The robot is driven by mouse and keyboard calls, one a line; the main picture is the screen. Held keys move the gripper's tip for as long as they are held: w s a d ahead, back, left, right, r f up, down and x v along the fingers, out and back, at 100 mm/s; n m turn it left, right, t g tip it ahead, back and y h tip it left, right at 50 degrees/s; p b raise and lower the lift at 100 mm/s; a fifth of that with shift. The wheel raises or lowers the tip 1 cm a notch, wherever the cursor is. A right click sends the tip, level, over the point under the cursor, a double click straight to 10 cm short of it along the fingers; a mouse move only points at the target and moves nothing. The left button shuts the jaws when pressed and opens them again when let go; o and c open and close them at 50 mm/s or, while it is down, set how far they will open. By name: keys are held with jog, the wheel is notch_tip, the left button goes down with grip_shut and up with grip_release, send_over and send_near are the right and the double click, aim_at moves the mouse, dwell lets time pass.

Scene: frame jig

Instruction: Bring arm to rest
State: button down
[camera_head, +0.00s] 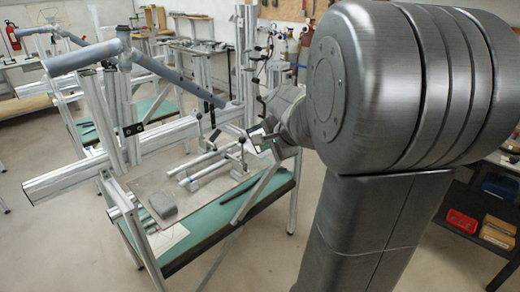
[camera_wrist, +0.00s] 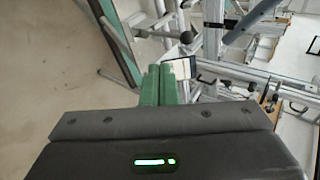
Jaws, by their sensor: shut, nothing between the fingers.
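My gripper shows in the wrist view as two green fingers (camera_wrist: 161,84) side by side, closed against each other with nothing held. In the head view my large grey arm fills the right half and hides much of what is behind it. The arm's far end is by the right side of the frame jig, and the fingers are hard to make out there. The frame jig (camera_head: 165,133) carries a grey-blue bike frame (camera_head: 165,70) on its posts. In the wrist view, metal jig bars and a round dark knob (camera_wrist: 187,37) appear beyond the fingertips.
A second jig stands at back left. A dark shelf (camera_head: 462,235) with red and yellow bins is at right. Floor at front left is clear.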

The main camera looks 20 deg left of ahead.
jog(key=shift+s+d+r, duration=0.25)
jog(key=shift+d+r, duration=0.1)
jog(key=shift+r, duration=0.05)
jog(key=shift+f, duration=0.1)
jog(key=a+r+p+x, duration=0.1)
jog(key=x, duration=1.1)
jog(key=shift+w+a, duration=0.2)
jog(key=shift+w, duration=0.3)
